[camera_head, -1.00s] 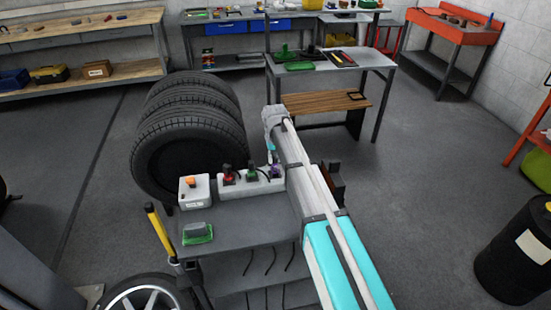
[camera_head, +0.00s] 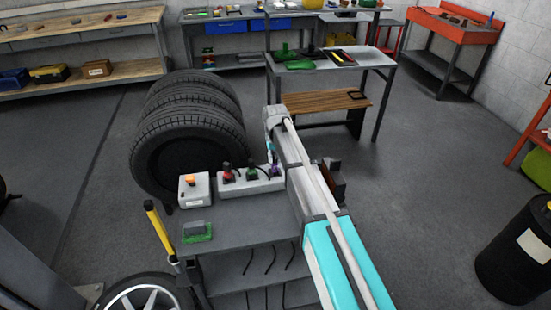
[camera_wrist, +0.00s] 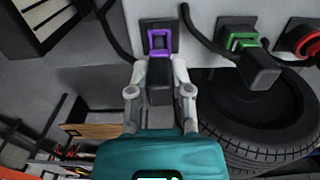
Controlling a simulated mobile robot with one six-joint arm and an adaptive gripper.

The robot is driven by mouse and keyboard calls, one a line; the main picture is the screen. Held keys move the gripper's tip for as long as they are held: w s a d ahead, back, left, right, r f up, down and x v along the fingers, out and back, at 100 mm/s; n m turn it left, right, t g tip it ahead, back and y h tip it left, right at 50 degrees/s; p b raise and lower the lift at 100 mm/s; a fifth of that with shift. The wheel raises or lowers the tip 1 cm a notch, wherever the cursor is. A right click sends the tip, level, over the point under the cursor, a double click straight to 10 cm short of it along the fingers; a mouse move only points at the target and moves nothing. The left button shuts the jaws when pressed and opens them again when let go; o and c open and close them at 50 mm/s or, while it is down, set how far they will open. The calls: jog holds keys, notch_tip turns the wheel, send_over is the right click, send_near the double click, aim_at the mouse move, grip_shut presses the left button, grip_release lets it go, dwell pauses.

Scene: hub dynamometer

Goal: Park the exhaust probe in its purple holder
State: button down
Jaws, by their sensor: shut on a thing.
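The purple holder (camera_wrist: 158,42) is a square frame on a dark plate on the white holder block, at the top centre of the wrist view. It also shows in the head view (camera_head: 273,172) at the block's right end. My gripper (camera_wrist: 160,72) is shut on the black exhaust probe (camera_wrist: 160,90), one finger on each side of its body. The probe's far end meets the purple frame in the wrist view; how deep it sits cannot be told. In the head view my arm stands beside the block and the probe is too small to make out clearly.
A green holder (camera_wrist: 242,40) with a black probe and a red holder (camera_wrist: 309,42) are to the right in the wrist view. The white block (camera_head: 240,187) stands on a grey cart (camera_head: 240,232). Stacked tires (camera_head: 188,125) are behind it. Dark cables hang near the holders.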

jog(key=shift+f+b, duration=0.65)
jog(key=shift+b, duration=0.05)
jog(key=shift+c, duration=2.3)
grip_release()
jog(key=shift+s, duration=0.2)
